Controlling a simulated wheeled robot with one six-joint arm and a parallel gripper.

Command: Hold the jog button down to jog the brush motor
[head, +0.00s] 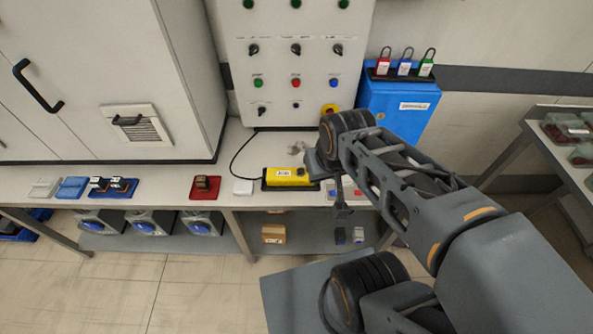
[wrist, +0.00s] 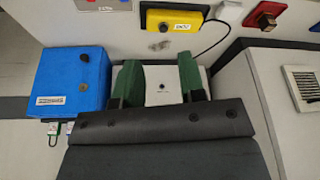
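A yellow box (head: 290,177) with a white label and a dark round button lies on the bench in front of the control panel; a black cable runs from it. The label is too small to read surely. The box also shows at the top of the wrist view (wrist: 176,21), with the dark button (wrist: 163,27). My gripper (wrist: 159,72) has two green fingers, apart and with nothing between them. The yellow box is beyond the fingertips, and I see no contact. In the head view my arm end is just right of the box; the fingers cannot be made out.
The control panel (head: 293,30) carries knobs and coloured buttons. A blue cabinet (head: 395,105) with padlocks on top stands to its right. Small pale objects (head: 297,149) lie behind the box.

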